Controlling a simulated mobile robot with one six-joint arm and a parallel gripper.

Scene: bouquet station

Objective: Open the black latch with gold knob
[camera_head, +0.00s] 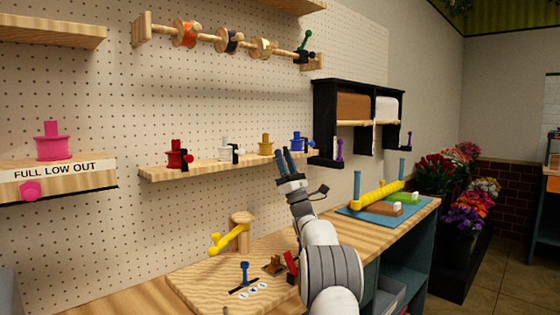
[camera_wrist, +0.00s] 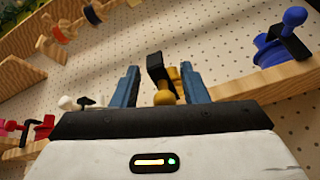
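My gripper (camera_head: 285,161) is raised in front of the small shelf, by the gold spool (camera_head: 266,145). In the wrist view its two blue fingers (camera_wrist: 160,88) stand apart, so it is open. Between them show a gold knob (camera_wrist: 165,98) and an upright black latch (camera_wrist: 156,68), with part of the gold spool (camera_wrist: 174,75) just behind. Whether the fingers touch the knob cannot be told. In the head view the black latch beside the gold spool is not clearly visible; the fingers are close by.
The shelf (camera_head: 215,167) also holds red (camera_head: 173,147), white (camera_head: 224,141) and blue (camera_head: 298,139) spools with latches, the blue one close to my fingers. A black wall cubby (camera_head: 322,125) stands to the right. The workbench below holds a yellow-handled post (camera_head: 240,230).

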